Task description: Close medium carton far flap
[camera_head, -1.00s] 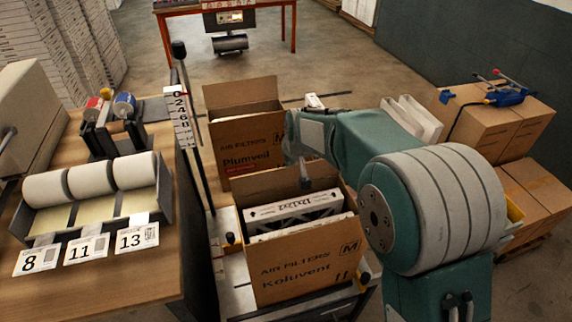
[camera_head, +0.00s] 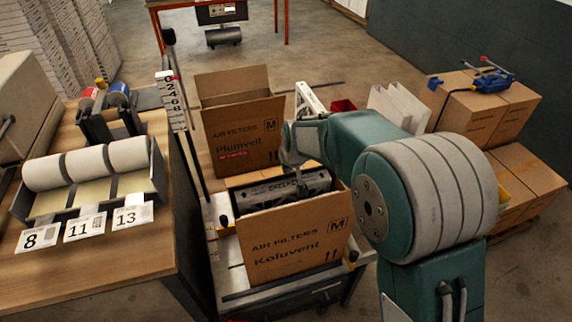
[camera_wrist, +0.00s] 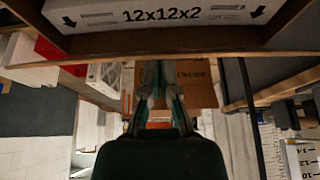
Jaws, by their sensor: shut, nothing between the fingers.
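The medium carton marked Koluvent (camera_head: 295,243) stands upright in front of me, with dark-shaded filters (camera_head: 283,193) inside. Its far flap no longer stands up tall in the head view; only a thin tan strip (camera_head: 257,179) shows along the far side, and its exact angle is hard to tell. My gripper (camera_head: 296,178) is over that far edge, its tips partly hidden. In the wrist view, my gripper (camera_wrist: 163,97) is shut and empty, just below a brown cardboard edge (camera_wrist: 205,48). Beyond that edge is a filter labelled 12x12x2 (camera_wrist: 160,14).
A second carton marked Plumveil (camera_head: 243,137) stands open close behind. A height scale (camera_head: 175,105) and a table with rolls (camera_head: 85,170) are on the left. Stacked cartons (camera_head: 480,115) and white panels (camera_head: 398,105) are on the right.

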